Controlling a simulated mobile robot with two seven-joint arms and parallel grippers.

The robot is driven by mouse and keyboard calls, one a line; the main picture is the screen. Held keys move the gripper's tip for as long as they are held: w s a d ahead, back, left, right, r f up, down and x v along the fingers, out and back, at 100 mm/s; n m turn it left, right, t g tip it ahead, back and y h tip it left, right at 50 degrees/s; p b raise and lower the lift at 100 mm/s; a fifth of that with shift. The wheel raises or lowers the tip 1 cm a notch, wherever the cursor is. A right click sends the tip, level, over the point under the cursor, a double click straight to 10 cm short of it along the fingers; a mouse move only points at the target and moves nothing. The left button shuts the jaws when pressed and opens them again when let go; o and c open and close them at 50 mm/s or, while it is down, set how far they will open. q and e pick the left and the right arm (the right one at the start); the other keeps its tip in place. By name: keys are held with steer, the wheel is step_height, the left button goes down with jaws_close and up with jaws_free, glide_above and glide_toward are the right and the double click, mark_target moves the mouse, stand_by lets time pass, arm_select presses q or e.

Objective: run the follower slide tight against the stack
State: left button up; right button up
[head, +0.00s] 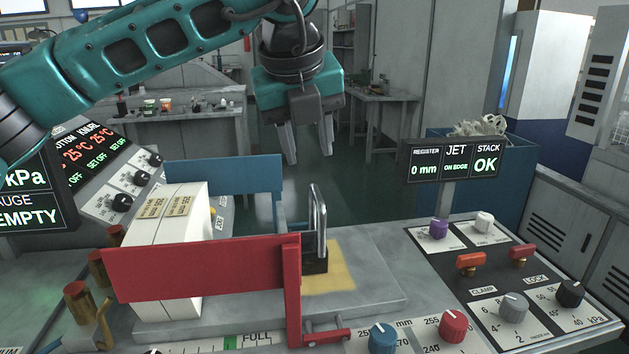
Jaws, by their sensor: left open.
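The stack (170,226) is a white paper block with tan labels on top, standing upright at the left of the grey bed. The follower slide appears to be the dark block (316,264) with an upright metal loop handle (319,220), to the right of the stack. A clear gap shows between them above the red side guide (200,268), which hides part of both. My left gripper (308,150) is open and empty, fingers pointing down, above and slightly behind the handle, not touching it. My right gripper is out of view.
A blue guide (225,174) stands behind the stack. Brass posts (78,300) are at the left. A display (455,165) reads 0 mm, ON EDGE, OK. A control panel with knobs and levers (470,262) is at the right. A yellow patch (340,270) lies by the slide.

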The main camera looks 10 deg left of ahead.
mark_target(315, 192)
arm_select(q)
steer(key=x, duration=0.8)
steer(key=shift+w+f+p, duration=0.1)
steer(key=shift+f+p, duration=0.2)
steer(key=shift+d, duration=0.1)
jaws_close()
